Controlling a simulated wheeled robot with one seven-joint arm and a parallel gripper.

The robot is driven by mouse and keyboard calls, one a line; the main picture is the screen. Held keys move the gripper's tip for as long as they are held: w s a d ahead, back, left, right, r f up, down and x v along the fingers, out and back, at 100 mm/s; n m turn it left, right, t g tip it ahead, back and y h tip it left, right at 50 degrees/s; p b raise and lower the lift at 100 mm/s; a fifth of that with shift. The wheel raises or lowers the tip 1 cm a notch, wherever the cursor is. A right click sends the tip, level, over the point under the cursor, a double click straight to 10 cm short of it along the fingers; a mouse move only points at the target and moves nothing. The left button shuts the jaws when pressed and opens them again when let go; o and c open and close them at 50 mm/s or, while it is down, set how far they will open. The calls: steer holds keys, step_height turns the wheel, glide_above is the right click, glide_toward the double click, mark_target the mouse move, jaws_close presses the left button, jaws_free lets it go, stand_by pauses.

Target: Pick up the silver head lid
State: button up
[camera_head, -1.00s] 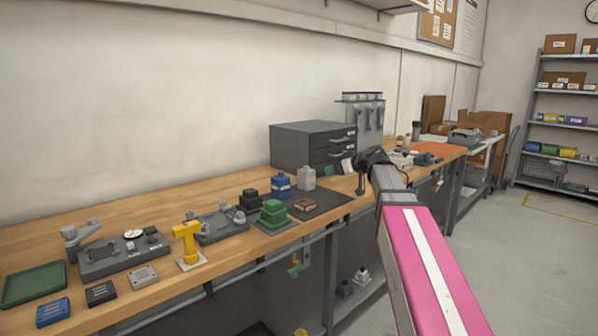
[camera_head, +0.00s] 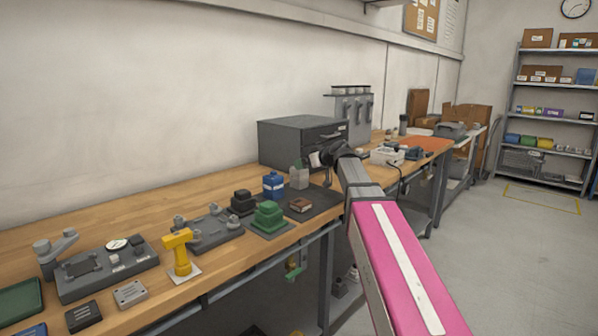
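A small flat silver-grey piece with dark slots (camera_head: 131,293), which looks like the silver head lid, lies on the wooden bench near its front edge at the lower left. A similar black piece (camera_head: 83,316) lies just left of it. My arm reaches away from the camera, and my gripper (camera_head: 322,158) is at its far end, over the bench near the grey drawer cabinet. It is far from the silver piece. The fingers are small and dark against the background, so I cannot tell whether they are open or shut.
A yellow T-shaped part (camera_head: 180,254) stands right of the silver piece. A grey fixture with a gauge (camera_head: 105,268) is behind it. Green stacked blocks (camera_head: 268,217), a blue container (camera_head: 273,186) and the drawer cabinet (camera_head: 300,143) stand further along. Open floor (camera_head: 500,255) lies to the right.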

steer(key=x, duration=0.5)
steer(key=shift+s+a+f, duration=0.1)
steer(key=shift+s+f, duration=0.05)
steer(key=shift+f, duration=0.05)
steer(key=c, duration=1.1)
steer(key=shift+r, duration=0.1)
